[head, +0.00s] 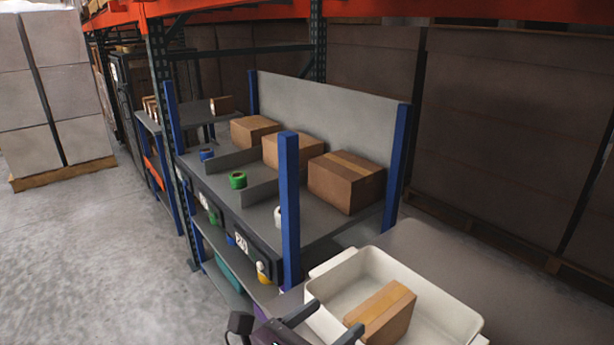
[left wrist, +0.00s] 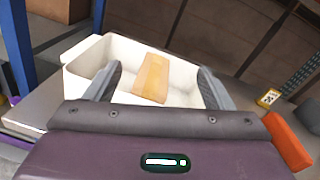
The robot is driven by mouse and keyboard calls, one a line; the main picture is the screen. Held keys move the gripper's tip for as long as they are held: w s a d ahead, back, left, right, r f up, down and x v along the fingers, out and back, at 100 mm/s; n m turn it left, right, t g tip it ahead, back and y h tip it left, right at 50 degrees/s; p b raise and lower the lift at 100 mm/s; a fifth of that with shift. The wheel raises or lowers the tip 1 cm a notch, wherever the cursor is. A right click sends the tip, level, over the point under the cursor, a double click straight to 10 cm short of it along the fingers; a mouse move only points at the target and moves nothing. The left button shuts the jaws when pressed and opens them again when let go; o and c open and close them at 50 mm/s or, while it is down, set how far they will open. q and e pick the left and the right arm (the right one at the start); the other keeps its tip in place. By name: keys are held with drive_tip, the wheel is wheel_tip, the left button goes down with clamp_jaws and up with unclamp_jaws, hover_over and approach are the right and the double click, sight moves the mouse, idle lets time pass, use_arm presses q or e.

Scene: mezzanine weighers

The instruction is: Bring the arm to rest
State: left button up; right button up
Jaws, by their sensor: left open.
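My left gripper (head: 327,323) is at the bottom of the head view, by the near left side of a white bin (head: 450,311). Its two fingers are apart with nothing between them touching both. In the left wrist view the open fingers of the gripper (left wrist: 158,86) point toward the bin (left wrist: 88,55). A brown cardboard box (head: 384,312) lies in the bin, and the box shows beyond the fingers in the left wrist view (left wrist: 152,76). The gap between fingers and box is hard to judge. My right gripper is not in view.
A grey shelf with blue posts (head: 289,200) stands behind the bin. It holds several cardboard boxes (head: 346,182), a green tape roll (head: 238,180) and a blue one (head: 206,154). Wrapped pallets (head: 50,90) stand far left. The concrete floor (head: 90,250) at left is clear.

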use_arm(q)
drive_tip(key=a+f+n+y, duration=0.3)
drive_tip(key=a+n+y, duration=0.15)
drive_tip(key=n, duration=0.75)
drive_tip(key=a+f+n+y, duration=0.4)
drive_tip(key=a+n, duration=0.1)
drive_tip(key=n, duration=0.6)
drive_tip(key=s+a+f+n+g+y, duration=0.4)
drive_tip(key=s+a+f+n+g, duration=0.4)
drive_tip(key=s+a+f+n, duration=0.75)
wheel_tip(320, 180, down, 26)
drive_tip(key=d+n+g+p, duration=0.2)
drive_tip(key=p, duration=0.1)
drive_tip(key=s+a+f+p, duration=0.1)
drive_tip(key=s+a+f, duration=0.2)
drive_tip(key=s+f, duration=1)
drive_tip(key=s, duration=0.4)
drive_tip(key=shift+s+a+f+g, duration=0.2)
drive_tip(key=shift+s+f+g, duration=0.1)
drive_tip(key=shift+s+g, duration=0.1)
